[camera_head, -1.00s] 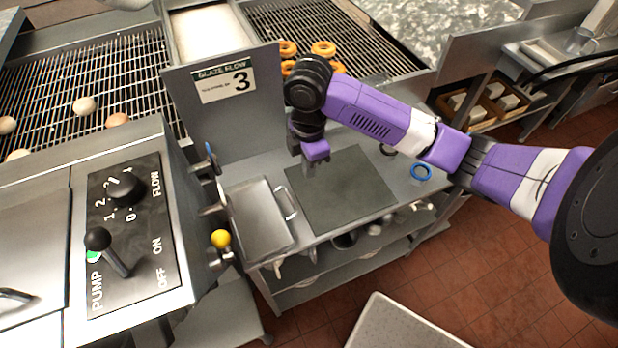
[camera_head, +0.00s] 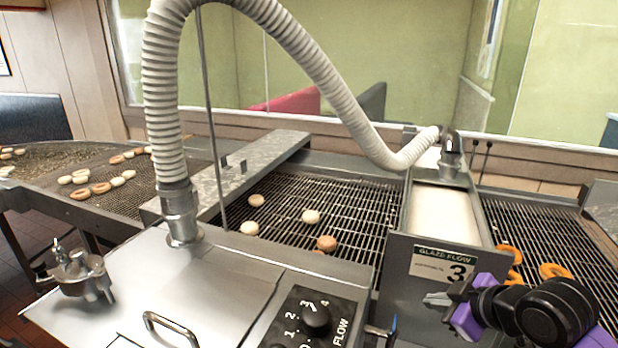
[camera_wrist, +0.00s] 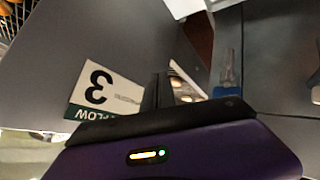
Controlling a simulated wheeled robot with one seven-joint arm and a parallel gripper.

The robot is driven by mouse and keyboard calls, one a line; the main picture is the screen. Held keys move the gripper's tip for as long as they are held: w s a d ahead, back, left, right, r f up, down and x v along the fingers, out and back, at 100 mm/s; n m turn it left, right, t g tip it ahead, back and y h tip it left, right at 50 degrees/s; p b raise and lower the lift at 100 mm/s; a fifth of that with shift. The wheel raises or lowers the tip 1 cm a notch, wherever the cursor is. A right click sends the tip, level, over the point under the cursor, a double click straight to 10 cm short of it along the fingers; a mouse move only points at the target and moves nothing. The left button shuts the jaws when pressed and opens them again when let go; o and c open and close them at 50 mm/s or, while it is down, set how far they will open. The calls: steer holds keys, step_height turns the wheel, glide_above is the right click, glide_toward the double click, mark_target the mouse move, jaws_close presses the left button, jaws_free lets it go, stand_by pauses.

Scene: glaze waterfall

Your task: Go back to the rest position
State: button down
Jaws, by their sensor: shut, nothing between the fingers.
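My gripper (camera_head: 436,299) is at the lower right of the head view, held level and pointing left. Its fingers are together with nothing between them. It is in front of the grey panel that bears the Glaze Flow 3 sign (camera_head: 443,265). In the wrist view my fingers (camera_wrist: 158,92) stand up at the middle, and the sign (camera_wrist: 105,92) shows upside down to their left. Most of my arm is outside the head view.
The flow knob (camera_head: 317,315) on the control panel is left of my gripper. Pale donuts (camera_head: 311,216) lie on the middle rack, and browned rings (camera_head: 553,271) on the right rack. A ribbed hose (camera_head: 300,50) arches above. The glaze trough (camera_head: 440,212) is behind the sign.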

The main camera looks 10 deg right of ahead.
steer(key=w+a+r+m+t, duration=0.2)
steer(key=a+r+t, duration=0.1)
steer(key=r, duration=0.3)
steer(key=w+a+r+m+t, duration=0.2)
steer(key=w+a+r+t, duration=0.1)
steer(key=r+t, duration=0.15)
steer(key=s+a+r+m+t+h, duration=0.1)
steer(key=s+r+m+t+h, duration=0.2)
steer(key=s+r+m, duration=0.25)
steer(key=s+a+f+g, duration=0.1)
steer(key=s+a+f, duration=0.2)
steer(key=s, duration=0.9)
steer(key=s+a+f+n+g+y, duration=0.1)
steer(key=s+a+f+g, duration=0.1)
steer(key=s+f, duration=0.8)
steer(key=s+a+f+n+g, duration=0.1)
steer(key=s+f, duration=0.5)
steer(key=s, duration=0.9)
steer(key=a+g, duration=0.1)
steer(key=a, duration=0.1)
steer(key=shift+s+a+f+y, duration=0.15)
steer(key=shift+s+a+y, duration=0.05)
steer(key=shift+a+y, duration=0.1)
